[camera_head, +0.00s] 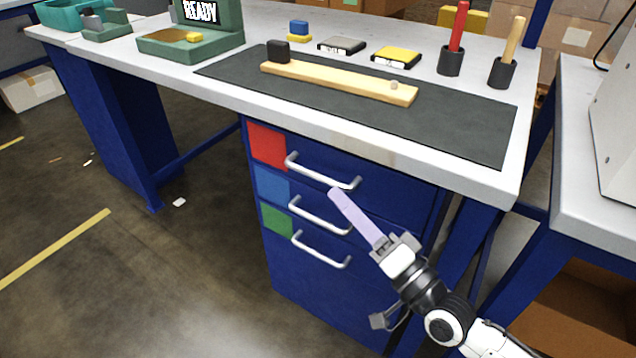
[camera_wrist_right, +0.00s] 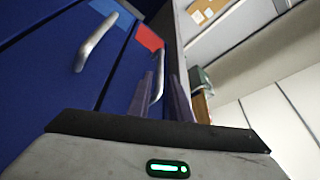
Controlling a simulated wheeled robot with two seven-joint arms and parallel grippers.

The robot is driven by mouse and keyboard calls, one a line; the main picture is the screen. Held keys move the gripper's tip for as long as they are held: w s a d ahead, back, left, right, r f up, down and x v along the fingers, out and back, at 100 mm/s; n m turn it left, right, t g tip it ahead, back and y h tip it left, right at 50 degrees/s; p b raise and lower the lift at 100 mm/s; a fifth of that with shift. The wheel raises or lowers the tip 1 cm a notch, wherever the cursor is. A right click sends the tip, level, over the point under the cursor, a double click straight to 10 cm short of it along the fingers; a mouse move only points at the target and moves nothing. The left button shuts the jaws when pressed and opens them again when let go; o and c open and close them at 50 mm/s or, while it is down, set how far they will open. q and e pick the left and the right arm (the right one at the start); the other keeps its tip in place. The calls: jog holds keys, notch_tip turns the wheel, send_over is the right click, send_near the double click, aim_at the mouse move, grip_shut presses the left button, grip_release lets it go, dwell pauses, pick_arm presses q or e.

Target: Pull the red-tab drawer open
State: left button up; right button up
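The red-tab drawer (camera_head: 375,172) is the top one in the blue cabinet under the bench, and it looks closed. Its red tab (camera_head: 267,145) is at the upper left, also visible in the right wrist view (camera_wrist_right: 149,38). Its silver bar handle (camera_head: 322,176) is right of the tab. My right gripper (camera_head: 335,192) points up at the handle, its tips just below the bar's right part; I cannot tell whether they touch. In the wrist view its fingers are apart, with the handle (camera_wrist_right: 158,84) showing between them. My left gripper is out of view.
A blue-tab drawer (camera_head: 272,187) and a green-tab drawer (camera_head: 277,219) with similar handles lie below. The bench top (camera_head: 420,158) overhangs the drawers and carries a dark mat (camera_head: 460,125). Open floor (camera_head: 150,290) lies left of the cabinet.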

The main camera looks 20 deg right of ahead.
aim_at(318, 176)
jog(key=b+x, duration=0.1)
jog(key=x, duration=0.7)
jog(key=shift+a, duration=0.1)
jog(key=shift+c, duration=0.2)
grip_shut()
